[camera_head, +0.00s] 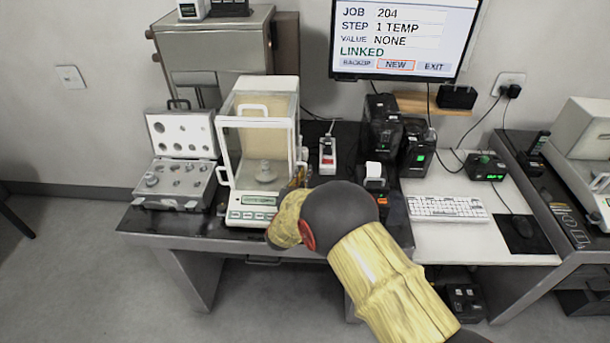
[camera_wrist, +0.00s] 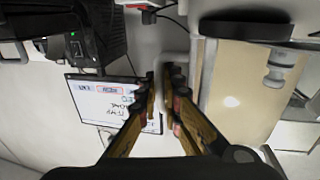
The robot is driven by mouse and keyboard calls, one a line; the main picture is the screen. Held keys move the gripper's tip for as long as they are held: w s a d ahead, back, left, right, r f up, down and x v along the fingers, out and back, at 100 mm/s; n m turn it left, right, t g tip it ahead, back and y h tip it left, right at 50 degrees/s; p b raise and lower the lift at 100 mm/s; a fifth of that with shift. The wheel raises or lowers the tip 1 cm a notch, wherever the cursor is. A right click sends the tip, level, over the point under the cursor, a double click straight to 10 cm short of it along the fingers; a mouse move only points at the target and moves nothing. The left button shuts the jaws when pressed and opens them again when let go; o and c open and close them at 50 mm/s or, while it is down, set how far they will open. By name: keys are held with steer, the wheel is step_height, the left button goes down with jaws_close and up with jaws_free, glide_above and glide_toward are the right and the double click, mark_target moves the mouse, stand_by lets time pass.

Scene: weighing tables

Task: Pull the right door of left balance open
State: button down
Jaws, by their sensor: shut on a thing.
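The left balance (camera_head: 258,82) is a white-framed glass draft shield with a metal weighing pan inside and a keypad at its front. Its right door is the glass side facing my arm; a white handle (camera_head: 303,155) shows at its edge. My gripper (camera_head: 296,182) is low at the balance's right front corner, mostly hidden behind my arm. In the wrist view, my gripper (camera_wrist: 164,75) has its fingers close together beside the balance's pale frame (camera_wrist: 209,75). It is shut on what appears to be the door handle, though the contact is unclear. I cannot tell whether the door has slid.
An open case of weights (camera_head: 181,165) stands left of the balance. A keyboard (camera_head: 446,208) lies on the white table, and a monitor (camera_head: 405,40) hangs behind. Another balance is at far right.

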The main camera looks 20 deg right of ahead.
steer(key=c, duration=2.3)
jaws_free()
steer(key=shift+s+a, duration=0.1)
steer(key=v, duration=1.1)
steer(key=shift+s+a, duration=0.15)
steer(key=shift+s, duration=0.2)
steer(key=shift+o, duration=0.5)
